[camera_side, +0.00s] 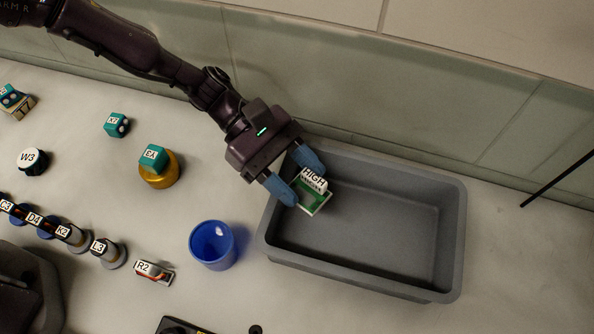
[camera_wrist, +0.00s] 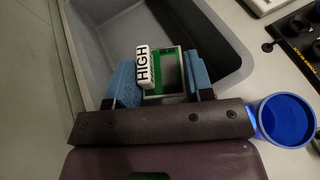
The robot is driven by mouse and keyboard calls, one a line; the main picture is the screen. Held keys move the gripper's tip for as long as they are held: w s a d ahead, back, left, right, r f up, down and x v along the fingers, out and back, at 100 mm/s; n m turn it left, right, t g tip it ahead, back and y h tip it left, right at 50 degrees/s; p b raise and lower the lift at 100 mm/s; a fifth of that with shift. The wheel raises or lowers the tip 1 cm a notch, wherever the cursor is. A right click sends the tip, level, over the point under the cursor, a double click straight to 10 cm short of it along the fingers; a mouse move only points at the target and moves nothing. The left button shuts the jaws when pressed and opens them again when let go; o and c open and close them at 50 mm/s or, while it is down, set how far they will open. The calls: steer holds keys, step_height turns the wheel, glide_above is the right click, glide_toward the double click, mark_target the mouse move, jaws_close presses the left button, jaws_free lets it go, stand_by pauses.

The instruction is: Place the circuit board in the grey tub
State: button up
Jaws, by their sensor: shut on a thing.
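The circuit board (camera_side: 316,201) is green with a pale edge and carries a white block labelled HIGH. My gripper (camera_side: 299,178) has blue fingers and is shut on the board, over the left end of the grey tub (camera_side: 450,240). In the wrist view the board (camera_wrist: 170,75) sits between the two fingers of my gripper (camera_wrist: 160,85), with the tub (camera_wrist: 235,30) beyond. The visible floor of the tub is empty. I cannot tell how high the board is above that floor.
A blue cup (camera_side: 213,245) stands just left of the tub. A teal block (camera_side: 154,157) labelled EA sits on a yellow round part (camera_side: 160,175). Several labelled parts lie farther left. A wall runs behind the tub, and a dark rod (camera_side: 557,180) shows at right.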

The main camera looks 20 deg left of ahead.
steer(key=shift+f, duration=0.2)
steer(key=shift+f, duration=0.4)
steer(key=o, duration=0.9)
steer(key=shift+r, duration=0.1)
steer(key=shift+r, duration=0.3)
steer(key=v, duration=1.2)
steer(key=shift+r, duration=0.3)
